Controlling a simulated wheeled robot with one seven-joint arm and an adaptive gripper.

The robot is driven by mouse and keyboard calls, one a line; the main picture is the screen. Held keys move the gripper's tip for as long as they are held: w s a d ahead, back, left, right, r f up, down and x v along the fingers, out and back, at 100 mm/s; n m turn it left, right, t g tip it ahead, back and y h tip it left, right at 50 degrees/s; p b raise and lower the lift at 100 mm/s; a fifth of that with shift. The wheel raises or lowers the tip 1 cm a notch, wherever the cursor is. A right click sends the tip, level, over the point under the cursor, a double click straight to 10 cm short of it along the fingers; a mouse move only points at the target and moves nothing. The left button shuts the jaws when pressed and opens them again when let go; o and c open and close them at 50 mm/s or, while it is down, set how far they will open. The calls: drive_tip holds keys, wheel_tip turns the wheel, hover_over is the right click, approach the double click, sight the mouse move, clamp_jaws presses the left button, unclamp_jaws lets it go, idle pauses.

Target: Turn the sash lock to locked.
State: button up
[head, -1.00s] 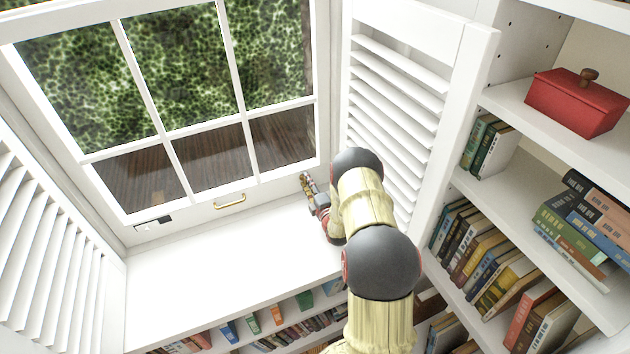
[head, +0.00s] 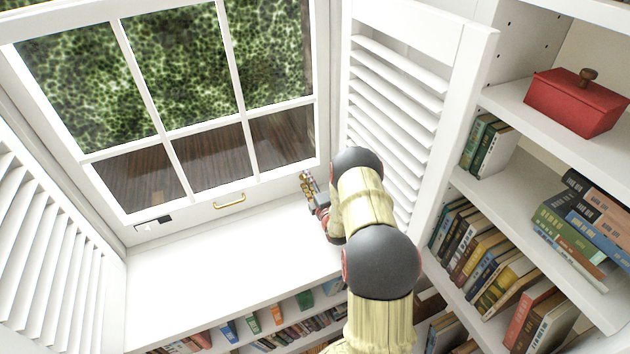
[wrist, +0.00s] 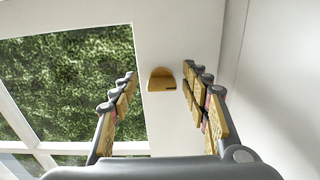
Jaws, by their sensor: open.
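My gripper (wrist: 160,74) is open, with a finger to each side of the piece in the picture; contact cannot be told. In the head view my gripper (head: 307,184) is at the lower right corner of the window sash (head: 272,176), and the brass piece cannot be made out there.
A louvred shutter (head: 395,120) stands close right of my arm. The white sill (head: 215,270) is clear. Bookshelves (head: 530,160) stand at right.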

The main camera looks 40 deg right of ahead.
drive_tip(key=v, duration=1.2)
drive_tip(key=shift+s+r, duration=0.1)
drive_tip(key=shift+s, duration=0.05)
idle(0.3)
